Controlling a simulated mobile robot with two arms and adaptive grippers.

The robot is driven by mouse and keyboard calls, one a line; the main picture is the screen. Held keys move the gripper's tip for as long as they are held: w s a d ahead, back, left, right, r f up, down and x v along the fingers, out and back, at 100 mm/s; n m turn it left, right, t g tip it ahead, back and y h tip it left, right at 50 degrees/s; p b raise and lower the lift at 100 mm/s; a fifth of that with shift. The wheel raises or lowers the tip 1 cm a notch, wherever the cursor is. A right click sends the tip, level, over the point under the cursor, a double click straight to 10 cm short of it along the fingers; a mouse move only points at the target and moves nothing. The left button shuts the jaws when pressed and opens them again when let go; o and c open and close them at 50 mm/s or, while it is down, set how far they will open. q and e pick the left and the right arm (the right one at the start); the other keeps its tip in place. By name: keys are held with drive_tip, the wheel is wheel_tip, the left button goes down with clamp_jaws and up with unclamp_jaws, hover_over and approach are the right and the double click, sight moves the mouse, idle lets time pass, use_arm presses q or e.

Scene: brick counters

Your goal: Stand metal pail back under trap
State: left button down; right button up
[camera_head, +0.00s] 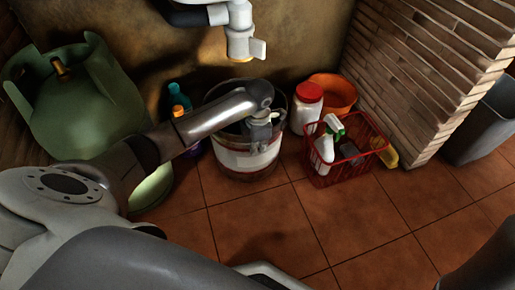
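The metal pail (247,162), grey with a pale band and a dark red stripe, stands upright on the tiled floor against the back wall. The white trap (240,42), with a yellowish lower end, hangs above it, with a gap between them. My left arm reaches in from the left across the pail's top. My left gripper (263,130) points down at the pail's near right rim. Its fingers are small and blend with the pail, so I cannot tell whether they grip the rim. The arm hides part of the pail's opening. My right gripper is out of view.
A green gas cylinder (80,100) stands at left, with small bottles (178,97) beside the pail. Right of the pail are a red-lidded white jar (306,108), an orange bucket (335,92) and a red basket (347,172) holding a spray bottle.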

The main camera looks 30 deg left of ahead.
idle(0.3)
use_arm(q)
drive_tip(key=c, duration=2)
unclamp_jaws()
drive_tip(key=shift+f, duration=0.1)
drive_tip(key=o, duration=0.4)
drive_tip(key=shift+c, duration=0.2)
